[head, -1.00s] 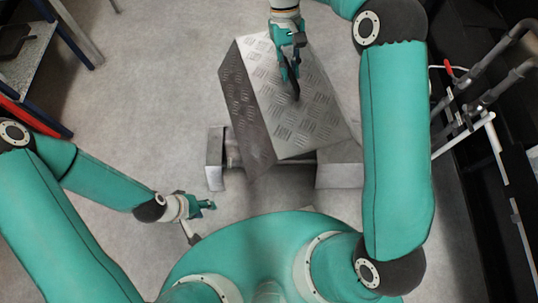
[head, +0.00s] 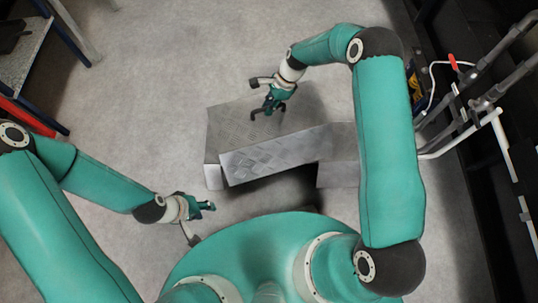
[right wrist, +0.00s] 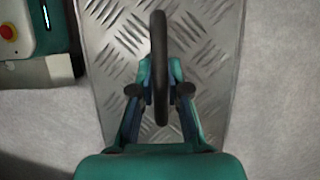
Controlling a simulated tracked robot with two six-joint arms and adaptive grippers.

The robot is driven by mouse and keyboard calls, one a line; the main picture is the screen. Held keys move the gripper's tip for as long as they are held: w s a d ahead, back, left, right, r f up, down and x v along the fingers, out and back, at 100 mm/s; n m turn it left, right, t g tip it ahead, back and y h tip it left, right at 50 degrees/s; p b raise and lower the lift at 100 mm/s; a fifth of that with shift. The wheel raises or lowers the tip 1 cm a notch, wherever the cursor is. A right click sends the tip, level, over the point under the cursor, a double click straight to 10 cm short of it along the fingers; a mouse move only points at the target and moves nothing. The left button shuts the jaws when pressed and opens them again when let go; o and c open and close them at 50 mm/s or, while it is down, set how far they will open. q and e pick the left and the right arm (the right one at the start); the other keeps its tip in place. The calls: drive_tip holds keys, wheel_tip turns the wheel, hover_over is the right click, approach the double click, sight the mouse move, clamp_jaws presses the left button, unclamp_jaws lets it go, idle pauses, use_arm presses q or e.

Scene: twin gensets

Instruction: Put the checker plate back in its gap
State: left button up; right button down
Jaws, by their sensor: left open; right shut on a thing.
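The checker plate (head: 268,157) is a grey metal tread plate with a bent-down edge. It hangs over the gap between a left metal block (head: 213,177) and a right metal block (head: 338,160), partly covering both. It looks slightly skewed; I cannot tell whether it touches them. My right gripper (head: 268,106) is shut on the plate's dark handle (right wrist: 160,70), which stands between the fingers in the right wrist view. My left gripper (head: 207,206) is open and empty, low and left of the blocks, apart from the plate.
A bench with blue legs and a red part (head: 28,117) stands at the left. Grey pipes and a white frame (head: 490,125) with a red-tipped lever (head: 452,60) stand at the right. The floor (head: 170,100) between is clear.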

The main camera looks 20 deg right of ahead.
drive_tip(key=f+m, duration=0.2)
drive_tip(key=f+m+t, duration=0.1)
drive_tip(key=shift+w+d+f, duration=0.15)
drive_tip(key=shift+w+d, duration=0.05)
drive_tip(key=shift+d, duration=0.05)
wheel_tip(320, 180, down, 20)
drive_tip(key=b, duration=0.6)
drive_tip(key=shift+b, duration=0.35)
drive_tip(key=c, duration=1.2)
unclamp_jaws()
drive_tip(key=shift+s+f, duration=0.1)
drive_tip(key=shift+f, duration=0.05)
drive_tip(key=shift+o, duration=0.2)
